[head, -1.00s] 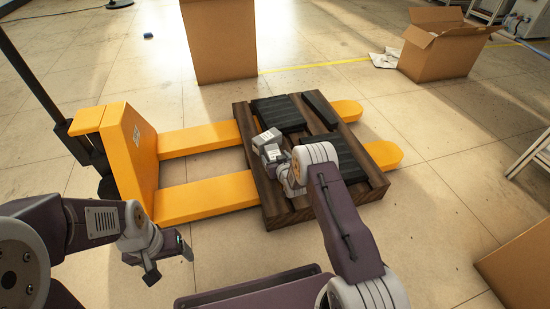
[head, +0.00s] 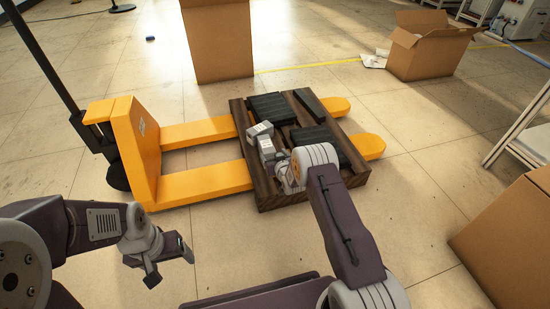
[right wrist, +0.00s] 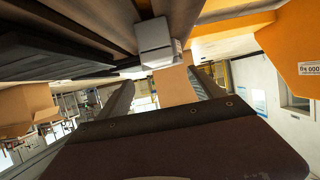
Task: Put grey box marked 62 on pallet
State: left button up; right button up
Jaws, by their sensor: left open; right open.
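The wooden pallet (head: 285,201) rests on the yellow pallet jack's forks. Two small grey boxes with pale labels, one (head: 259,131) behind the other (head: 267,147), are at its left part. Their numbers are too small to read, so I cannot tell which is 62. My right gripper (head: 279,170) is just in front of the nearer box, its fingers partly hidden by my wrist. In the right wrist view a grey box (right wrist: 154,42) lies beyond the open, empty fingers (right wrist: 160,92). My left gripper (head: 171,262) is open and empty, away from the pallet at lower left.
Black ribbed items (head: 270,107) lie on the pallet. The yellow pallet jack (head: 137,150) stands left. A tall cardboard box (head: 218,45) is behind, an open one (head: 430,50) at back right, and another (head: 510,240) close at right. Floor between pallet and right box is clear.

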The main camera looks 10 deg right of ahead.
jog(key=s+r+g, duration=0.4)
jog(key=s, duration=0.9)
jog(key=s+r+g, duration=0.4)
jog(key=s, duration=0.9)
jog(key=s+r+g, duration=0.4)
jog(key=s, duration=1)
jog(key=shift+a+m, duration=0.3)
jog(key=shift+a, duration=0.05)
jog(key=shift+s, duration=0.1)
notch_tip(320, 180, up, 57)
jog(key=p, duration=5.7)
jog(key=shift+r, duration=0.2)
